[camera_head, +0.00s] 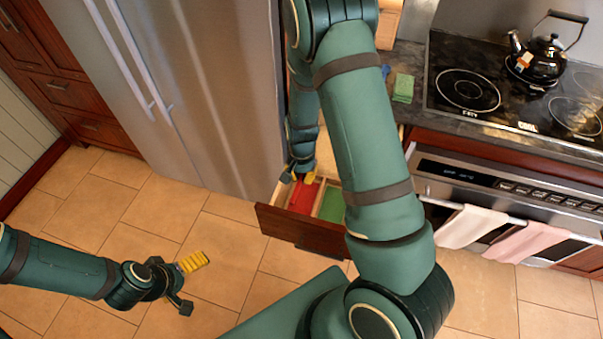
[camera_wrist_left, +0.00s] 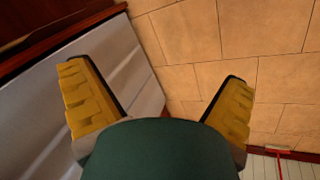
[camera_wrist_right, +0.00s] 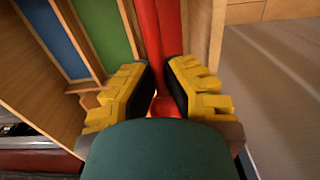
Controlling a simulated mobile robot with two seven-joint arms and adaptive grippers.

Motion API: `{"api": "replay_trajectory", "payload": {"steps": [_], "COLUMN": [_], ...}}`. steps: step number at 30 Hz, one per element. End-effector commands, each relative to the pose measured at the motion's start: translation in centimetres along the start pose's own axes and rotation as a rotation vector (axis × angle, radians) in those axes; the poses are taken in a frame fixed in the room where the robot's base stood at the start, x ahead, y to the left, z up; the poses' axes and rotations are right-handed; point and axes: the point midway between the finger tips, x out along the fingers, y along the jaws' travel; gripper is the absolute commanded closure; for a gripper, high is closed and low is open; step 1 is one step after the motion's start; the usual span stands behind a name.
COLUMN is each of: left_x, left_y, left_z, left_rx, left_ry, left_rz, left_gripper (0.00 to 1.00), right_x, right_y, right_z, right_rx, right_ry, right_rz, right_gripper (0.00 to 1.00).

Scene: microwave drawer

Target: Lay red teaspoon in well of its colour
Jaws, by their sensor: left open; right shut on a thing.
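The open drawer (camera_head: 290,232) holds a red well (camera_head: 303,203) and a green well (camera_head: 332,206). The right wrist view also shows the red well (camera_wrist_right: 159,30), the green well (camera_wrist_right: 103,30) and a blue well (camera_wrist_right: 55,38). My right gripper (camera_head: 300,174) is over the red well at the drawer's back left. In the right wrist view it is shut on the red teaspoon (camera_wrist_right: 165,107), mostly hidden by the fingers; red on red makes its outline and any contact with the well hard to tell. My left gripper (camera_head: 190,284) is open and empty above the floor.
The steel fridge (camera_head: 200,80) stands just left of the drawer. The oven (camera_head: 500,200), with two towels on its handle, is to the right. A kettle (camera_head: 540,58) stands on the cooktop, and a green sponge (camera_head: 403,88) lies on the counter. The tiled floor is clear.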

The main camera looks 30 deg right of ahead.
Motion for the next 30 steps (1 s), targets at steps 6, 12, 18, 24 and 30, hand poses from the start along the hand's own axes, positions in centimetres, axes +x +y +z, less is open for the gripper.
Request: {"api": "replay_trajectory", "payload": {"steps": [6, 12, 18, 24, 30], "left_x": [2.1, 3.5, 4.8, 6.1, 7.2], "left_y": [-0.7, -1.2, -1.7, -2.2, -2.6], "left_z": [0.3, 0.8, 1.4, 2.1, 2.7], "left_rx": [0.0, 0.003, 0.007, 0.011, 0.015], "left_ry": [-0.001, -0.009, -0.021, -0.035, -0.047], "left_rz": [-0.004, -0.004, -0.003, -0.001, 0.0], "left_gripper": [0.0, 0.0, 0.0, 0.0, 0.0], "right_x": [2.4, 4.2, 6.0, 7.8, 9.6], "right_y": [0.0, 0.0, 0.0, 0.0, 0.0], "right_z": [0.0, 0.0, 0.0, 0.0, 0.0], "right_rx": [0.0, 0.0, 0.0, 0.0, 0.001], "right_ry": [0.0, -0.001, -0.001, 0.0, 0.0], "right_rz": [0.001, 0.001, 0.001, 0.0, 0.0], "right_gripper": [1.0, 1.0, 1.0, 1.0, 1.0]}}
